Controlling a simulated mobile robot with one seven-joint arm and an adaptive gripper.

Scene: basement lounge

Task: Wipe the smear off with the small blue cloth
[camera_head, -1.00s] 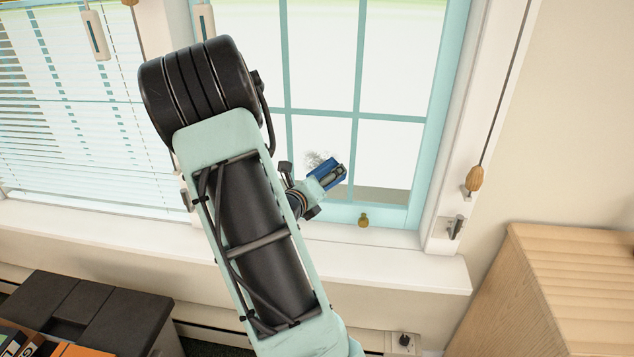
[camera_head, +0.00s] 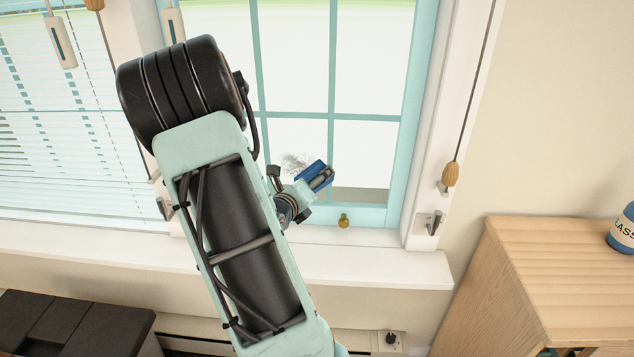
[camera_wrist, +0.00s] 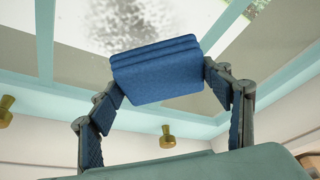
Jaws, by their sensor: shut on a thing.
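The smear (camera_head: 297,162) is a grey speckled patch on a lower window pane, just left of the cloth in the head view. In the wrist view the smear (camera_wrist: 118,28) shows above and behind the cloth. The small blue cloth (camera_wrist: 158,72) is folded in layers. My gripper (camera_wrist: 160,84) is shut on the cloth, with one finger at each side of it. In the head view my gripper (camera_head: 322,178) and the cloth (camera_head: 312,170) are in front of the pane, close to the smear. I cannot tell whether the cloth touches the glass.
A white sill (camera_head: 380,268) runs below the window. A brass knob (camera_head: 344,220) is on the lower window frame. Blinds (camera_head: 75,150) cover the left window. A wooden cabinet (camera_head: 560,260) with a blue bottle (camera_head: 624,232) stands at right. A dark box (camera_head: 75,325) is at lower left.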

